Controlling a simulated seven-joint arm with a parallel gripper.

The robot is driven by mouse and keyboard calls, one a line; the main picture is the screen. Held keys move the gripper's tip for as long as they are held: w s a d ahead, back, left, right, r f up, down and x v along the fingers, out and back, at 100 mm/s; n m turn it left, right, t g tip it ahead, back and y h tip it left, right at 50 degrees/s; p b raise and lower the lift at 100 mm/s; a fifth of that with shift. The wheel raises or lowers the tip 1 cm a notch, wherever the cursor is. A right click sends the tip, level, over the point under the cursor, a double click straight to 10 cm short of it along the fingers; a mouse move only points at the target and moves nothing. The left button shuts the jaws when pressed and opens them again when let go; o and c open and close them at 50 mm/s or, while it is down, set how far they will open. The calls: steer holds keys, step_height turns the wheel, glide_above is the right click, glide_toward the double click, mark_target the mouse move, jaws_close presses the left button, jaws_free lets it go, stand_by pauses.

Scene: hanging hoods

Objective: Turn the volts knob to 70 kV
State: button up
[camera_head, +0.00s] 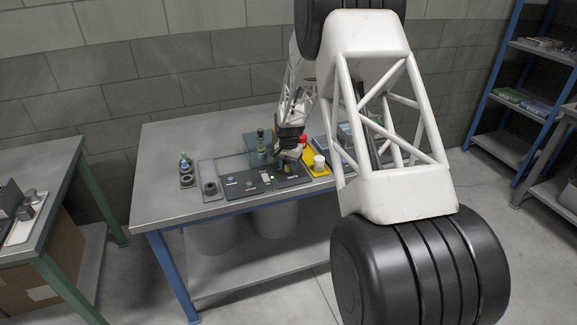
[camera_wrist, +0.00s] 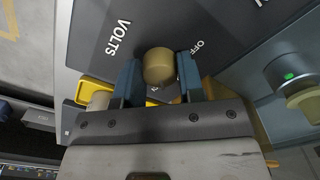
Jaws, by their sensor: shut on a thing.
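The volts knob (camera_wrist: 158,64), a tan round knob, stands on the dark grey panel (camera_wrist: 92,40) in the wrist view, near the printed words VOLTS and OFF. My gripper (camera_wrist: 157,72) has one blue-grey finger on each side of the knob and is shut on it. The fingers and gripper body cover part of the printing around the knob, so I cannot tell which value it is set to. In the head view my gripper (camera_head: 289,153) is over the right part of the control panel (camera_head: 240,187), and the knob is hidden there.
The panel lies on a grey workbench (camera_head: 160,140). A yellow tray (camera_head: 320,171) with a white container stands right of the panel. Bottles in a dark holder (camera_head: 186,174) stand at the left. A grey unit with a green mark (camera_wrist: 288,75) is at the right in the wrist view.

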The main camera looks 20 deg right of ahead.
mark_target(288, 165)
steer(key=shift+m, duration=1.4)
steer(key=o, duration=0.9)
steer(key=shift+r, duration=0.15)
steer(key=shift+r, duration=3.8)
